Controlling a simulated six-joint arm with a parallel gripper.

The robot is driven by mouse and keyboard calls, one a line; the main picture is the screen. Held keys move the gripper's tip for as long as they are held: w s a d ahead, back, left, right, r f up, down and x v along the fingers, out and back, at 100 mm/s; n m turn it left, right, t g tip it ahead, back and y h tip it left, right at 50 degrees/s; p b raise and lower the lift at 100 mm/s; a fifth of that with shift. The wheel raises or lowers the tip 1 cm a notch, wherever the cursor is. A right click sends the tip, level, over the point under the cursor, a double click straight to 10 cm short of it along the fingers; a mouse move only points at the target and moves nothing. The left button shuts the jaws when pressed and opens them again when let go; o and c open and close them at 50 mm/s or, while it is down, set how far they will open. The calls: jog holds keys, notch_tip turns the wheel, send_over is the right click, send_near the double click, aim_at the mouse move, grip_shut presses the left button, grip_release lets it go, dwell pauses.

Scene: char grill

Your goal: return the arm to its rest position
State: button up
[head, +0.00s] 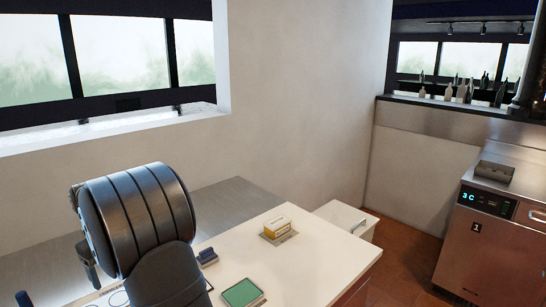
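My arm shows large and dark at the left of the head view, with a thick ribbed, rounded joint and a link running down to the bottom edge. It stands in front of the left part of the counter and hides some of it. I cannot make out my gripper or its fingertips in this view, so whether it holds anything does not show. The white counter top (325,250) spreads to the right of the arm.
On the counter are a yellow-and-white box (277,227), a small blue object (207,257) and a green-topped pad (242,293). A steel appliance (490,250) stands right, across open tiled floor (405,250).

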jog(key=a+f, duration=0.1)
jog(key=s+a+f, duration=0.1)
jog(key=a, duration=0.1)
jog(key=s+a+f, duration=0.1)
jog(key=shift+a, duration=0.25)
jog(key=shift+o, duration=0.2)
jog(key=o, duration=0.5)
jog(key=shift+w, duration=0.1)
jog(key=s+a+r+m, duration=0.2)
jog(key=s+a+r, duration=0.1)
jog(key=s, duration=0.8)
jog(key=s+a+r+m, duration=0.1)
jog(key=s+a+r, duration=0.15)
jog(key=s, duration=0.75)
jog(key=s+a+r+m, duration=0.2)
jog(key=s+r, duration=0.2)
jog(key=s, duration=0.7)
notch_tip(320, 180, down, 9)
jog(key=shift+a+f, duration=0.1)
jog(key=shift+a, duration=0.05)
notch_tip(320, 180, up, 10)
jog(key=shift+r, duration=0.1)
